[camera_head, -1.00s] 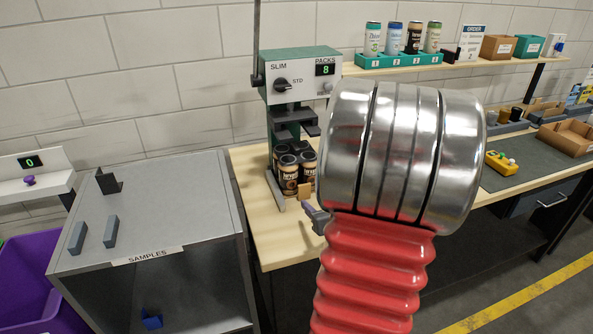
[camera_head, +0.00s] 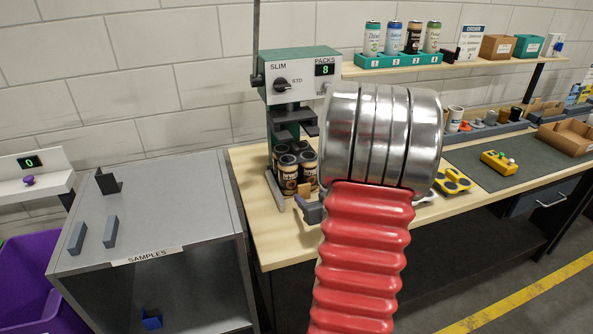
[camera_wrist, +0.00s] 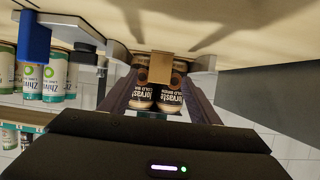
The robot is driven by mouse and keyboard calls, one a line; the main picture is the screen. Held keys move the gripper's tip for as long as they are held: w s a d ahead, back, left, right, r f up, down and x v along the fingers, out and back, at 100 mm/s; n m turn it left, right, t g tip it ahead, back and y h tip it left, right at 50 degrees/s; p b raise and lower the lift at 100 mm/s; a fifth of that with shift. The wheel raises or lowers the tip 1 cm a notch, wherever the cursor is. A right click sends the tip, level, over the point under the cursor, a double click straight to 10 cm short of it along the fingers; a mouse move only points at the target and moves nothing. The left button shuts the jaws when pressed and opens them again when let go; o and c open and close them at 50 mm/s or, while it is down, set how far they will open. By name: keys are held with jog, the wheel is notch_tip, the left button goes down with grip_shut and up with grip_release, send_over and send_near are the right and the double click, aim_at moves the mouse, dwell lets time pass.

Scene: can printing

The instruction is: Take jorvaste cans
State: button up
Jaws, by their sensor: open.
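Several dark cans with tan bands and a Jorvaste label (camera_head: 289,178) stand grouped under the press on the wooden table. Two of them fill the middle of the wrist view (camera_wrist: 168,98), with a tan block (camera_wrist: 160,67) overlapping them. My gripper (camera_wrist: 158,92) is open, its dark fingers to the left and right of these cans in the picture. I cannot tell whether the fingers reach past the cans or touch them. In the head view my red and silver arm hides most of the gripper; only a grey part shows beside the cans.
The press (camera_head: 300,75) has a SLIM/STD knob and a PACKS display reading 8. A teal rack (camera_head: 400,60) with several sample cans sits on the shelf. A grey samples stand (camera_head: 150,215) and purple bin (camera_head: 30,280) are left. A yellow tool (camera_head: 498,162) lies on the mat.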

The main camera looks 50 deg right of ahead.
aim_at(305, 190)
jog(key=shift+x, duration=2.55)
jog(key=c, duration=1.2)
jog(key=shift+o, duration=0.2)
